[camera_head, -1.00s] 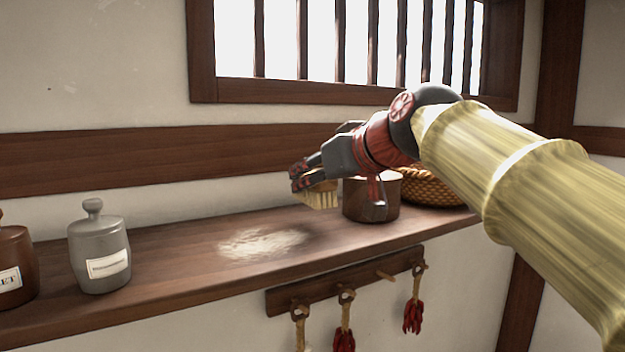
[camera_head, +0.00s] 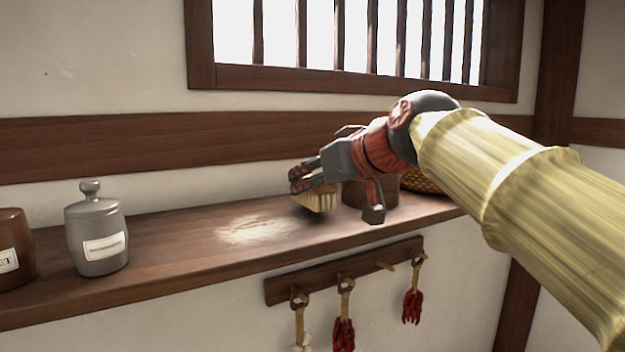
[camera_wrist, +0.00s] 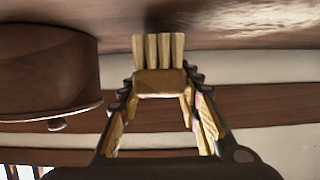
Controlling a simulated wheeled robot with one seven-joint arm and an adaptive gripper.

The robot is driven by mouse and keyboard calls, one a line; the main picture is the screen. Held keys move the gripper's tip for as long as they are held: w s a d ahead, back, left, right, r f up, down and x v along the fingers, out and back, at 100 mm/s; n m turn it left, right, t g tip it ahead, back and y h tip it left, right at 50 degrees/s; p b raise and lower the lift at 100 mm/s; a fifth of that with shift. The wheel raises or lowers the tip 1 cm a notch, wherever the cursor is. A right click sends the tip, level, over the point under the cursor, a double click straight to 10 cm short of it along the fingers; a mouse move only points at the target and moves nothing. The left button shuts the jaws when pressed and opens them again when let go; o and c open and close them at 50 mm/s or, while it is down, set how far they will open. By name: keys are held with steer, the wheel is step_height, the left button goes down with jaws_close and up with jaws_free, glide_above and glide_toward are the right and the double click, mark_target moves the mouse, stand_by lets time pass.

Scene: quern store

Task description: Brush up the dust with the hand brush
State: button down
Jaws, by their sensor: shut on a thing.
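The hand brush (camera_head: 318,202) has pale bristles and is held in my gripper (camera_head: 304,178), which is shut on it. In the wrist view the brush (camera_wrist: 158,82) sits between the two fingers, its bristles pointing to the top of the picture, close to the shelf surface. I cannot tell whether the bristles touch the shelf. The dust (camera_head: 258,229) is a pale patch on the wooden shelf (camera_head: 165,250), just left of the brush. The dust (camera_wrist: 262,14) also shows at the top right of the wrist view.
A brown round pot (camera_head: 357,194) and a woven basket (camera_head: 420,182) stand right of my gripper, partly hidden by my arm. A grey lidded jar (camera_head: 97,235) and a brown jar (camera_head: 14,250) stand at the left. A peg rail (camera_head: 325,275) hangs below the shelf's front edge.

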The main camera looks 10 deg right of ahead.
steer(key=shift+f+b, duration=1)
steer(key=shift+b, duration=0.1)
